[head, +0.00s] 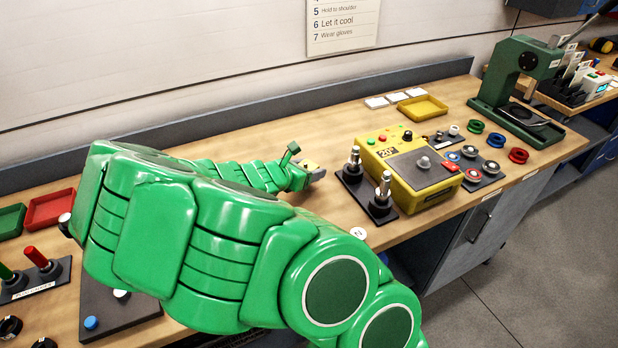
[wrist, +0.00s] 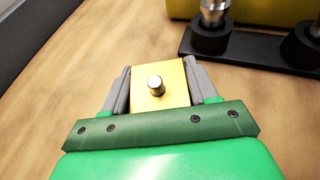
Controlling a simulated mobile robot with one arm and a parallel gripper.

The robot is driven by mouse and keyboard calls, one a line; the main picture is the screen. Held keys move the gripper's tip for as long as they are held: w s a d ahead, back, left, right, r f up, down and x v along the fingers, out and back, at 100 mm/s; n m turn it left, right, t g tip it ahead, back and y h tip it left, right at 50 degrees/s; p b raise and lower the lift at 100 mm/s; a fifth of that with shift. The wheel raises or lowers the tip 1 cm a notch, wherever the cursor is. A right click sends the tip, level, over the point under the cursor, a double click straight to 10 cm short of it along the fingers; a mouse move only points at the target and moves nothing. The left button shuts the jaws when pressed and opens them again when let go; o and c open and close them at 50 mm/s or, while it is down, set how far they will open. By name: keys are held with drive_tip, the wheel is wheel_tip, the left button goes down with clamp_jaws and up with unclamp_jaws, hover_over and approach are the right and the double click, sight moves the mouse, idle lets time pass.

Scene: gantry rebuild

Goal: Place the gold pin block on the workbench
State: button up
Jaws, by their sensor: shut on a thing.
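The gold pin block is a yellow-gold square block with a silver pin on top; in the wrist view the gold pin block (wrist: 172,97) sits between the two grey fingers of my gripper (wrist: 158,88). The fingers are shut on its sides. In the head view my gripper (head: 314,171) is over the middle of the wooden workbench (head: 330,205), left of the yellow machine, and the block shows only as a small yellow patch. I cannot tell whether the block touches the bench top.
A yellow machine box (head: 415,170) stands right of my gripper. Two metal posts on a black base (head: 368,189) stand before it. A yellow tray (head: 423,107) lies at the back. A green press (head: 515,75) stands far right. Bare wood lies around my gripper.

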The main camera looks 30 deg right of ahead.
drive_tip(key=shift+f, duration=1.55)
drive_tip(key=shift+f, duration=0.15)
drive_tip(key=o, duration=1.3)
drive_tip(key=shift+o, duration=0.2)
drive_tip(key=shift+v, duration=6.1)
drive_tip(key=shift+d, duration=0.1)
